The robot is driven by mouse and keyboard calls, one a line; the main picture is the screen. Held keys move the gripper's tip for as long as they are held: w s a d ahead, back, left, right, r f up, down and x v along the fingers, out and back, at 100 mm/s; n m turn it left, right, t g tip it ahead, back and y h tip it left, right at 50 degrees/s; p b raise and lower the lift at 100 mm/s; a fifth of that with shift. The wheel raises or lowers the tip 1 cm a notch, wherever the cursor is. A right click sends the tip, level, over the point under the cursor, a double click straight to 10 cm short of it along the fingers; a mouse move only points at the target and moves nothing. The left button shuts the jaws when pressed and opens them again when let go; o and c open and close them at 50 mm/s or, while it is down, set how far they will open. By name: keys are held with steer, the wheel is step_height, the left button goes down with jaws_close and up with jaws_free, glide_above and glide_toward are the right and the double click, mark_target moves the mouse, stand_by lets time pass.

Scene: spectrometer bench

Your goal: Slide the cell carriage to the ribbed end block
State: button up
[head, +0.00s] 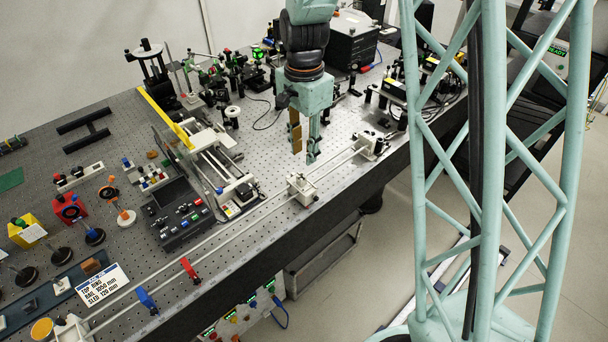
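The cell carriage appears to be the pale block (302,188) sitting on a long twin-rod rail (240,228) along the bench's front edge. One end block (370,144) stands at the rail's upper right end, pale with dark parts. Another end block (72,328) is at the lower left end, partly cut off by the picture edge. I cannot tell clearly which one is ribbed. My gripper (304,153) points down above the bench, just behind and above the carriage, apart from it. Its two fingers are spread, with nothing visible between them.
A red clamp (190,270) and a blue clamp (147,300) stand on the rail's lower left part. A lettered sign (103,284), a dark control box (181,217) and a framed slide unit (212,165) lie behind the rail. The rail between carriage and upper right block looks clear.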

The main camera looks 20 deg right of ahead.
mark_target(301, 185)
steer(key=shift+f, duration=5.15)
steer(key=c, duration=0.9)
steer(key=shift+w+d, duration=0.1)
steer(key=shift+w, duration=0.05)
